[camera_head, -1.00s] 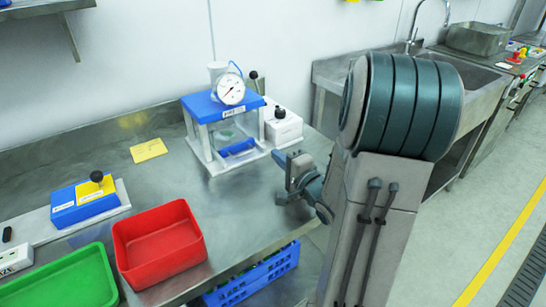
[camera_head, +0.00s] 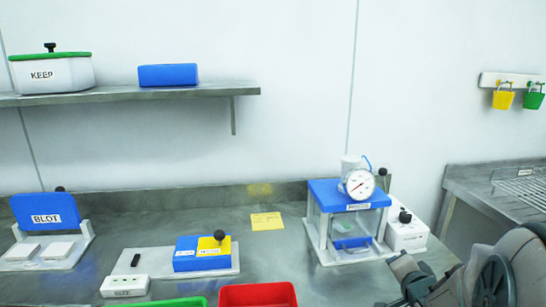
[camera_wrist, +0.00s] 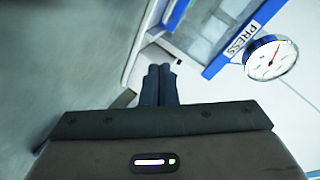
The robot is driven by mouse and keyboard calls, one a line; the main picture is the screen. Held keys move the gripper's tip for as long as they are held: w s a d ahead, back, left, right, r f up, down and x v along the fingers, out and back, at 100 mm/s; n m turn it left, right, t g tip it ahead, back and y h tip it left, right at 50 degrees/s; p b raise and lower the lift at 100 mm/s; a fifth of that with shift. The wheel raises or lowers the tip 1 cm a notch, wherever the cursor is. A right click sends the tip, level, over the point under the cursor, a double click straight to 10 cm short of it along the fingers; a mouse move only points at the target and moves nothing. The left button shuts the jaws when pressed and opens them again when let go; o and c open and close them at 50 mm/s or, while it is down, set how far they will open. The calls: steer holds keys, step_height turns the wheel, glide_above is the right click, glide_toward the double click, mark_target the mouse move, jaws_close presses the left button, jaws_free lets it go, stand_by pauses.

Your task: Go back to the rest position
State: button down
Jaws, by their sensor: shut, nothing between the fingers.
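My gripper shows in the wrist view (camera_wrist: 158,72), with its two fingers together and nothing between them. In the head view, part of my arm and wrist is at the lower right, in front of the bench's right end; the fingertips are not clear there. The press (camera_head: 348,225), a blue-topped clear box with a round gauge (camera_head: 359,184), stands on the bench to the left of my arm. Its blue edge with a PRESS label (camera_wrist: 241,38) and its gauge (camera_wrist: 269,60) also show at the upper right of the wrist view.
A white box with a black knob (camera_head: 407,233) stands right of the press. A blue and yellow block (camera_head: 202,253), the BLOT unit (camera_head: 46,217), a red bin (camera_head: 258,295) and a green tray (camera_head: 170,302) are further left. A shelf (camera_head: 170,93) hangs above.

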steer(key=s+a+r+n+g+p, duration=0.3)
steer(key=s+a+n+g, duration=0.2)
steer(key=s, duration=0.4)
steer(key=s+a+r+n+g+y+p, duration=0.1)
steer(key=s+a+r+n+g+p, duration=0.3)
steer(key=s+a, duration=0.5)
steer(key=n+g, duration=0.2)
steer(key=n, duration=0.1)
steer(key=shift+s+a+r, duration=0.15)
steer(key=shift+s+a, duration=0.2)
steer(key=shift+s, duration=0.05)
